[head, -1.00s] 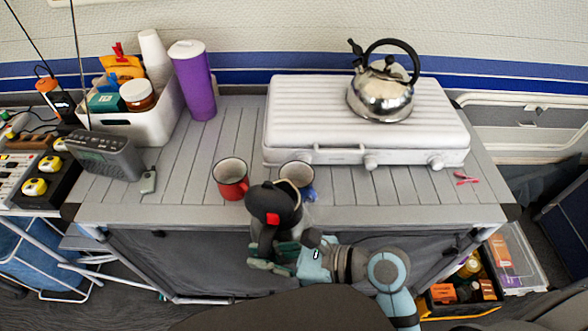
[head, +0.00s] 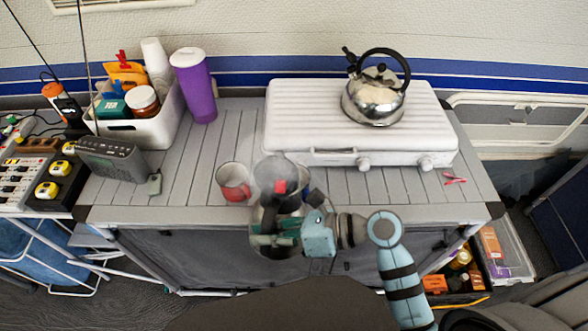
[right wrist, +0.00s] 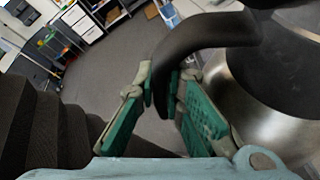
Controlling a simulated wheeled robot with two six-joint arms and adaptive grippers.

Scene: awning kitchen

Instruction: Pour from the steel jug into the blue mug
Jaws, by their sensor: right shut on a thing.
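My right gripper (head: 270,238) is shut on the black handle of the steel jug (head: 271,172), in front of the table's front edge in the head view. The jug has a dark top with a red patch. The right wrist view shows its shiny body (right wrist: 262,105) to the right of the gripper (right wrist: 163,95), whose teal fingers close around the curved handle. The blue mug is almost wholly hidden behind the jug and gripper in the head view. I cannot see any liquid. My left gripper is not in view.
A red mug (head: 233,182) stands just left of the jug. A white stove (head: 300,140) with a steel kettle (head: 375,103) stands behind. A grey radio (head: 112,160), a white bin (head: 150,131) and a purple tumbler (head: 195,90) are at the left. The tabletop (head: 190,165) between is largely clear.

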